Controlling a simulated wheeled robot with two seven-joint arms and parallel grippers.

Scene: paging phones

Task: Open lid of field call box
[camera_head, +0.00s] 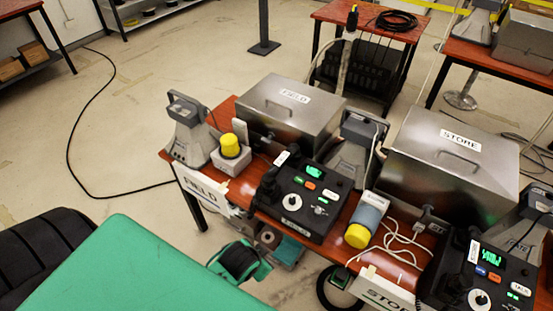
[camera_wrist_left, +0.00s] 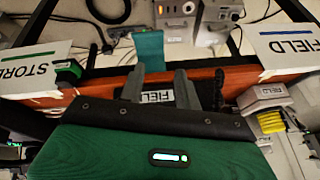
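The field call box (camera_head: 275,125) is a brushed metal box on the red-brown table, behind the black console. Its lid (camera_head: 292,98) is down, with a FIELD label and a bar handle on top. In the left wrist view my left gripper (camera_wrist_left: 158,85) has two grey fingers spread apart with nothing held between them. Beyond the fingers are the front of the table and a small upside-down FIELD label (camera_wrist_left: 157,97). I cannot clearly make out the fingers in the head view. My right gripper is in neither view.
A black console (camera_head: 305,197) with lit displays stands in front of the field box. A yellow-topped device (camera_head: 230,152) and a grey telephone (camera_head: 190,130) stand to its left, another telephone (camera_head: 352,150) to its right. A STORE box (camera_head: 452,160) stands further right. Loose white cables lie nearby.

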